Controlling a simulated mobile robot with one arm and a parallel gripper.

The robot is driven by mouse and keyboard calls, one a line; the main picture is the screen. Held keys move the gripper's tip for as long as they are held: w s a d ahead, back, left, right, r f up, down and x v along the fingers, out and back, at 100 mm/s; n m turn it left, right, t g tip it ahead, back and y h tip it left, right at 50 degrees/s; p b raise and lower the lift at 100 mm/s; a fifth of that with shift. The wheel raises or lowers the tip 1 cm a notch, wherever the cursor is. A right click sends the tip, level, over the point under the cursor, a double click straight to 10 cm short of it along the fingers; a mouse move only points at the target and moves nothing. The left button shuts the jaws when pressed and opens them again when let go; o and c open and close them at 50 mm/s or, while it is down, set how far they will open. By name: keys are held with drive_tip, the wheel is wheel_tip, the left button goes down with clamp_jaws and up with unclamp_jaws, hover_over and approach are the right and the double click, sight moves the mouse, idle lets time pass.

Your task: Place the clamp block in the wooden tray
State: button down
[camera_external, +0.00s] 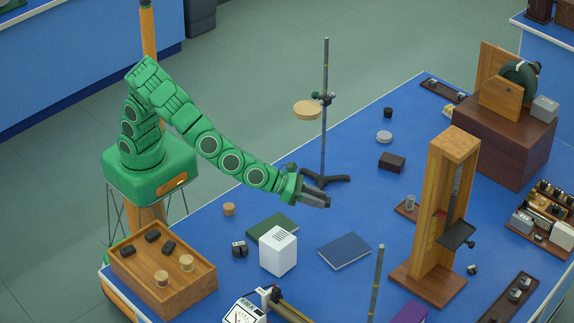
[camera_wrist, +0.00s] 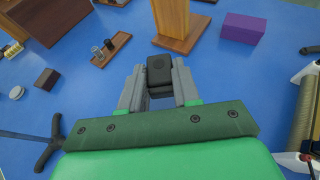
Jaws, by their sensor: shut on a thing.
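My gripper (camera_external: 316,199) is held out above the blue bench near the retort stand. In the wrist view, its grey jaws (camera_wrist: 159,88) are shut on a small black block, the clamp block (camera_wrist: 160,70). In the external view the block can hardly be told apart from the dark jaws. The wooden tray (camera_external: 190,296) stands at the bench's near left corner, below and to the left of my gripper. It holds several black blocks and two round cork-coloured pieces (camera_external: 186,263).
A retort stand (camera_external: 324,120) rises just behind my gripper. A tall wooden frame (camera_external: 445,210) stands to the right. A white box (camera_external: 279,253), a green book (camera_external: 271,228) and a blue book (camera_external: 344,251) lie between gripper and near edge. A metal rod (camera_external: 376,285) stands upright in front.

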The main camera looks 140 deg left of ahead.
drive_tip(key=s+a+f+n+g+y, duration=0.1)
drive_tip(key=s+a+f+n+g, duration=0.15)
drive_tip(key=a, duration=0.55)
drive_tip(key=s+a+f+n+g+y, duration=0.1)
drive_tip(key=s+a+f+n+y, duration=0.2)
drive_tip(key=a, duration=0.4)
drive_tip(key=s+a+f+n+g, duration=0.1)
drive_tip(key=s+a+f+g, duration=0.2)
drive_tip(key=a, duration=0.5)
drive_tip(key=t, duration=0.1)
hover_over(380, 218)
drive_tip(key=shift+m+y, duration=0.25)
drive_tip(key=shift+y, duration=0.05)
drive_tip(key=shift+s+d+f, duration=0.1)
drive_tip(key=shift+f, duration=2.6)
drive_tip(key=shift+d+f, duration=0.1)
drive_tip(key=shift+f, duration=2.6)
drive_tip(key=shift+f, duration=0.1)
drive_tip(key=shift+w+a+f, duration=0.1)
drive_tip(key=shift+w+f, duration=0.1)
drive_tip(key=shift+f, duration=1.4)
drive_tip(key=shift+f, duration=0.15)
